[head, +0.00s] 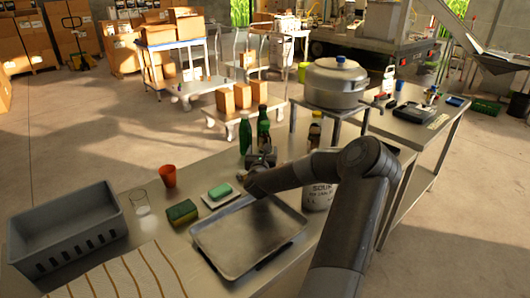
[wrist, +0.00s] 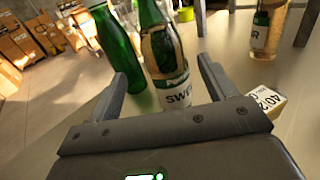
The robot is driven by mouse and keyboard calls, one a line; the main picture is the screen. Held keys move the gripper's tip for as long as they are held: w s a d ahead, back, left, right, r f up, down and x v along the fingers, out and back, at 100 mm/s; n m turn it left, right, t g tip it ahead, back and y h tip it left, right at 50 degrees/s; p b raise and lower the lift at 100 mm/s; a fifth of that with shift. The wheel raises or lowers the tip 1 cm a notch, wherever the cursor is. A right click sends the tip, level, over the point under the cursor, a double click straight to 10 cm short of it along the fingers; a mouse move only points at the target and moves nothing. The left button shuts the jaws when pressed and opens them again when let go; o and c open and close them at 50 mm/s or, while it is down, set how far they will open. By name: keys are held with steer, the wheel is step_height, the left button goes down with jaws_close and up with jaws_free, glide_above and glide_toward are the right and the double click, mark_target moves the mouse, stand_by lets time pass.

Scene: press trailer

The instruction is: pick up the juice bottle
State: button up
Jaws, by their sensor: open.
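A bottle (wrist: 166,55) with a white label reading "SWE" stands upright between my fingers in the wrist view, green at the neck and clearer below. An amber bottle (wrist: 268,28) with a partly seen label stands at the upper right. I cannot tell for sure which one is the juice bottle. My gripper (wrist: 163,72) is open, its fingers on either side of the labelled bottle, with no grip on it. In the head view my gripper (head: 262,160) is low beside the green bottles (head: 246,134).
The metal table holds a tray (head: 248,238), a soap dish (head: 220,198), a sponge (head: 182,212), a glass (head: 140,203), an orange cup (head: 168,176) and a grey crate (head: 66,232). A large can (head: 318,196) stands behind my arm. A small labelled box (wrist: 266,102) is right of my gripper.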

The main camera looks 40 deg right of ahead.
steer(key=shift+d+x, duration=0.2)
steer(key=shift+x, duration=3.35)
steer(key=shift+s+f, duration=0.1)
steer(key=shift+s, duration=0.15)
steer(key=c, duration=1.5)
